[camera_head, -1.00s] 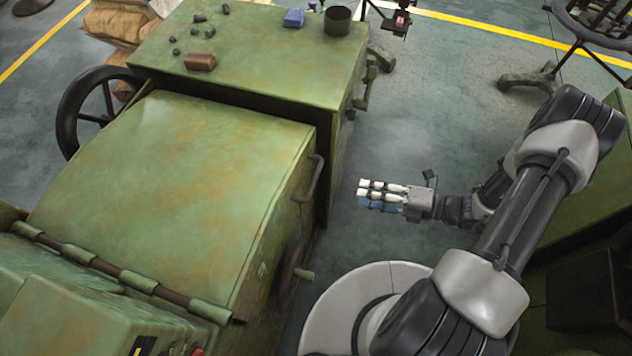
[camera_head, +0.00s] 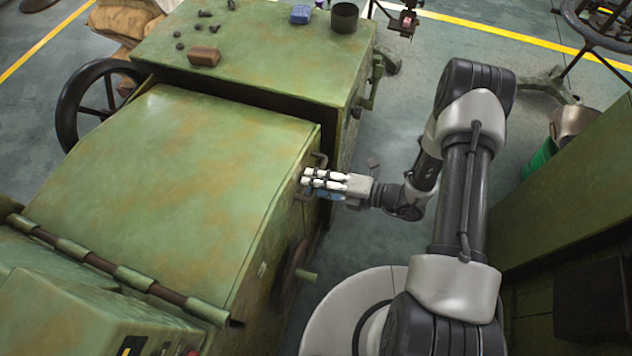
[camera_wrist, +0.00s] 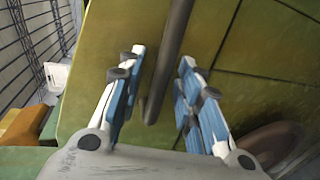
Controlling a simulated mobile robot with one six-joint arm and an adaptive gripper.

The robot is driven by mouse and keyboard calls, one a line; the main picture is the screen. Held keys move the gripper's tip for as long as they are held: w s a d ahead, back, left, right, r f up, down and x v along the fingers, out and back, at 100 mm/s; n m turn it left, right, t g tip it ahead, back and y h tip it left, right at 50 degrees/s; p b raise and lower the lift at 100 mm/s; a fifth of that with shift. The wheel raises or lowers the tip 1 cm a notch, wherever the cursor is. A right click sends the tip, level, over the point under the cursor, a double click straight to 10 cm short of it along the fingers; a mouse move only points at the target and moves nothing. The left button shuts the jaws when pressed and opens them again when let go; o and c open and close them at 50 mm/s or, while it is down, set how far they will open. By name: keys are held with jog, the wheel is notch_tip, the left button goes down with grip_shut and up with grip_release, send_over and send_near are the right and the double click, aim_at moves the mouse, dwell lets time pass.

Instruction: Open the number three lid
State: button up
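The green, rust-marked lid (camera_head: 165,185) is closed on the machine in the head view, with a hinge bar along its lower left edge. No number is readable on it. Its dark bar handle (camera_head: 321,158) is on the right side face, partly hidden by my gripper (camera_head: 304,178). In the wrist view, the handle bar (camera_wrist: 172,55) runs between the two blue-and-white fingers of my gripper (camera_wrist: 163,58). The fingers are open, with gaps visible on both sides of the bar.
A higher green cabinet (camera_head: 260,60) adjoins the lid's far side, with a brown block, a dark cup and small pieces on top. A dark handwheel (camera_head: 97,102) is at left. Another green machine (camera_head: 560,190) stands right of my arm, with floor between.

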jog(key=shift+c, duration=0.4)
grip_shut()
dwell(0.4)
